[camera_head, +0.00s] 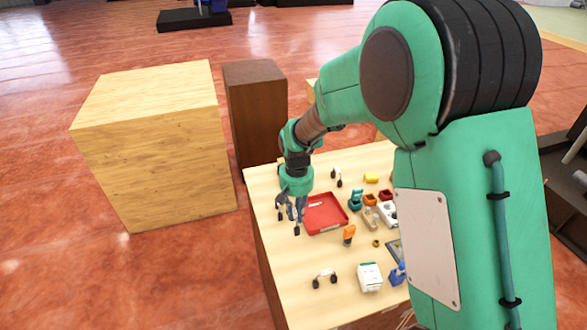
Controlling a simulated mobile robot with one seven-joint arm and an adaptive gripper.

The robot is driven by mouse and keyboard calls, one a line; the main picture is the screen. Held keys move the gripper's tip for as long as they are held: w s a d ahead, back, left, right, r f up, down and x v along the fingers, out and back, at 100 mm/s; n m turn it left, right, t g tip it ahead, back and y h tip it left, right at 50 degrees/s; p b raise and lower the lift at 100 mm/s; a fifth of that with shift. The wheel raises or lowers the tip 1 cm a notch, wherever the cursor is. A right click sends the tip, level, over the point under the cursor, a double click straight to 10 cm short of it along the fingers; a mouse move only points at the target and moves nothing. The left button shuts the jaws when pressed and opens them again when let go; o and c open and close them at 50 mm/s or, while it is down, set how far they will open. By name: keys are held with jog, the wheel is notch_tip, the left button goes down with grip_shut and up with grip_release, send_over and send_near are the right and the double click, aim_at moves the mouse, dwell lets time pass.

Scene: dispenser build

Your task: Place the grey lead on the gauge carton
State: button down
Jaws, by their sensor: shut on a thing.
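My gripper (292,212) is at the left edge of the table, left of the red tray, pointing down. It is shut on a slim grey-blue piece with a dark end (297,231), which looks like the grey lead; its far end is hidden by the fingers. A white carton with a green marking (369,278), which seems to be the gauge carton, stands near the table's front, to the right of and nearer than my gripper. Its label is too small to read.
A red tray (325,226) lies beside my gripper. Two curved leads with dark ends lie at the back (336,178) and front (324,278). An orange item (348,234) and a blue item (398,274) flank the carton's approach. My arm hides the table's right side.

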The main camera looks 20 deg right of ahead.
jog(key=w+d+p, duration=0.3)
jog(key=w+d, duration=0.1)
jog(key=w, duration=0.4)
jog(key=w+d+r+n+p, duration=0.1)
jog(key=w+d+p, duration=0.3)
jog(key=w, duration=0.4)
jog(key=shift+d+r, duration=0.25)
jog(key=shift+d, duration=0.15)
jog(key=w+d+f+p, duration=0.1)
jog(key=w+d+p, duration=0.1)
jog(key=w, duration=1.3)
jog(key=shift+w+f+p, duration=0.25)
jog(key=shift+w+p, duration=0.05)
jog(key=shift+w, duration=0.1)
jog(key=shift+f+p, duration=0.45)
jog(key=shift+f, duration=1.3)
jog(key=shift+f, duration=0.15)
